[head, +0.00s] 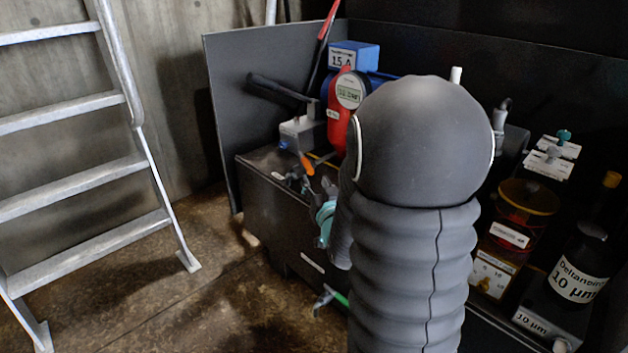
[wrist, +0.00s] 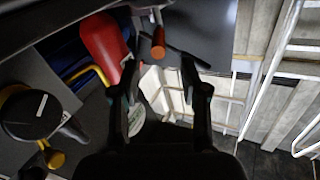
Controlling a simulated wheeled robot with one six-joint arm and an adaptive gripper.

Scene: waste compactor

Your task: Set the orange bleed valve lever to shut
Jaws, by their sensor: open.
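The orange bleed valve lever (head: 306,164) shows in the head view below a grey metal block, left of the red housing, slanting down to the right. In the wrist view the orange lever end (wrist: 158,42) lies just beyond the fingertips, between their lines. My gripper (wrist: 159,66) is open, with one dark finger on each side and nothing held. In the head view my gripper (head: 304,182) is small and partly hidden by my arm, just below the lever. I cannot tell whether a finger touches the lever. The lever's pivot is not clear.
A red housing with a round gauge (head: 348,92) and a blue box (head: 352,56) stand close by. A black handle (head: 278,88) sticks out above the lever. A dark panel (head: 235,95) stands behind. A ladder (head: 75,190) is at the left, with clear floor before it.

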